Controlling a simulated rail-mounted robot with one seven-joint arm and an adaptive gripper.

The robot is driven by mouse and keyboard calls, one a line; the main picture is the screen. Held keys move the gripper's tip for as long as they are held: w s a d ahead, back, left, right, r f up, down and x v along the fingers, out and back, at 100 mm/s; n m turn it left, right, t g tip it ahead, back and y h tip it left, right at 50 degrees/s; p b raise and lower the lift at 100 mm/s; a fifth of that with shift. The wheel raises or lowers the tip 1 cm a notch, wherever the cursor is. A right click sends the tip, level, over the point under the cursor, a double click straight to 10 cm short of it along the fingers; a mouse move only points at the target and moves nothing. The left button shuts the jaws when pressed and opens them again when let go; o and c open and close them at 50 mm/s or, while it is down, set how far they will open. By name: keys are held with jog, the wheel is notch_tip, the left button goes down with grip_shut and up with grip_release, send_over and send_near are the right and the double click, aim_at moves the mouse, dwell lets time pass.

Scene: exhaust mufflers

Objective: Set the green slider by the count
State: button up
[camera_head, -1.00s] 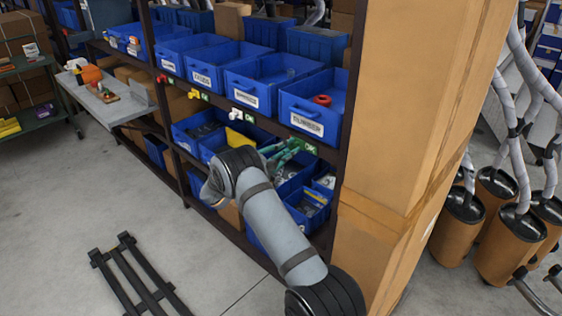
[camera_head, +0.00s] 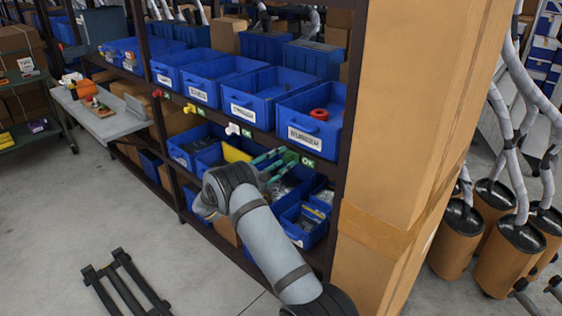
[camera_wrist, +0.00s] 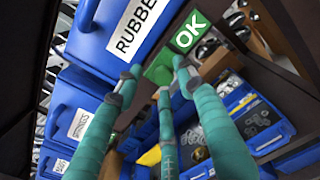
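The green slider (camera_head: 290,157) sits on the dark shelf rail under the rightmost blue bin, just left of a green OK label (camera_head: 307,161). In the wrist view the slider (camera_wrist: 160,73) shows between the fingertips, beside the OK label (camera_wrist: 188,34). My gripper (camera_head: 282,159) has teal fingers, spread apart and roughly parallel; in the wrist view the fingertips (camera_wrist: 158,74) are around or just short of the slider. I cannot tell whether they touch it. The rightmost bin (camera_head: 300,134) has a label starting RUBBE and shows one red ring-like part (camera_head: 319,114) inside.
Red (camera_head: 157,93), yellow (camera_head: 190,108) and white (camera_head: 233,129) sliders sit along the same rail, each by an OK label. Lower blue bins (camera_head: 304,238) are under my gripper. A cardboard-coloured column (camera_head: 385,150) stands close right. A black rack (camera_head: 125,285) lies on the floor at left.

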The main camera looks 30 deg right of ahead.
jog(key=v, duration=1.2)
jog(key=x, duration=1.1)
jog(key=shift+w+d, duration=0.1)
jog(key=shift+d, duration=0.25)
jog(key=shift+d+r+p, duration=0.1)
jog(key=shift+d+p, duration=0.2)
jog(key=shift+p, duration=0.2)
jog(key=s, duration=0.1)
jog(key=s+d+p, duration=0.1)
jog(key=s, duration=0.1)
jog(key=shift+s, duration=0.2)
jog(key=shift+f, duration=0.2)
